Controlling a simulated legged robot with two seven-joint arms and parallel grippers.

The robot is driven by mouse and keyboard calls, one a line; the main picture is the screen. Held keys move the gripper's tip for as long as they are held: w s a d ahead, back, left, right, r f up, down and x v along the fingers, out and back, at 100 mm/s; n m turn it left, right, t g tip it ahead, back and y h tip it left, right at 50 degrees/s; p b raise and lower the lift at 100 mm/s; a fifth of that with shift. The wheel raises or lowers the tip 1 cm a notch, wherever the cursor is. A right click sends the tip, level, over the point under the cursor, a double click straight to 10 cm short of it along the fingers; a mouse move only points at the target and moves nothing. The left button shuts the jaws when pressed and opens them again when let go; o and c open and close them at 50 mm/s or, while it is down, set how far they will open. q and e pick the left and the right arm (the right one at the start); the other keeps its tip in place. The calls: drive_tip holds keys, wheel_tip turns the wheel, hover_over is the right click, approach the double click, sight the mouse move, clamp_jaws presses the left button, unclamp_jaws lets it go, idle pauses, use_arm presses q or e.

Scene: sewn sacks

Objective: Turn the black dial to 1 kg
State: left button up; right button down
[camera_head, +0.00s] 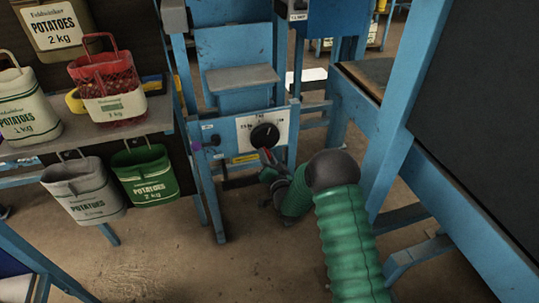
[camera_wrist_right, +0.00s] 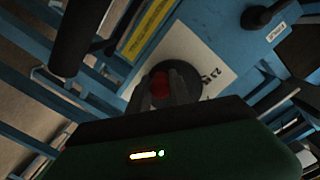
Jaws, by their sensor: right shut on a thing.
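The black dial (camera_head: 264,136) sits on a white plate (camera_head: 243,127) on the blue machine frame. The plate has printed marks around the dial, too small to read surely. A small pale mark shows on the dial's upper right. My right gripper (camera_head: 267,157) reaches the dial's lower edge from below. In the right wrist view the dial (camera_wrist_right: 184,70) lies between and behind my right gripper's fingers (camera_wrist_right: 160,90), which are shut on it. A red part shows between the fingers. My left gripper is not in view.
A purple knob (camera_head: 196,146) and another dark knob (camera_head: 215,140) are left of the plate. A yellow label (camera_head: 244,158) is below it. A shelf (camera_head: 150,122) with potato sacks (camera_head: 108,90) stands left. Blue beams (camera_head: 400,110) crowd the right. Floor is clear at front.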

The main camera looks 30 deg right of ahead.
drive_tip(key=m, duration=0.1)
drive_tip(key=a+m+p, duration=0.1)
drive_tip(key=m, duration=0.1)
drive_tip(key=shift+r+m, duration=0.2)
drive_tip(key=shift+m, duration=0.1)
drive_tip(key=shift+w+a+r+m+y+p, duration=0.15)
drive_tip(key=shift+m+p, duration=0.25)
drive_tip(key=shift+m, duration=0.55)
drive_tip(key=shift+w+a+r+m+y+p, duration=0.15)
drive_tip(key=shift+a+r+m+p, duration=0.15)
drive_tip(key=shift+m, duration=0.65)
drive_tip(key=shift+s, duration=0.1)
drive_tip(key=c, duration=1.2)
unclamp_jaws()
drive_tip(key=p+v, duration=0.1)
drive_tip(key=v, duration=0.4)
drive_tip(key=p+v, duration=0.2)
drive_tip(key=v, duration=0.4)
drive_tip(key=p+v, duration=0.1)
drive_tip(key=v, duration=0.5)
drive_tip(key=shift+f+p, duration=0.3)
drive_tip(key=shift+f, duration=0.05)
drive_tip(key=shift+d, duration=0.1)
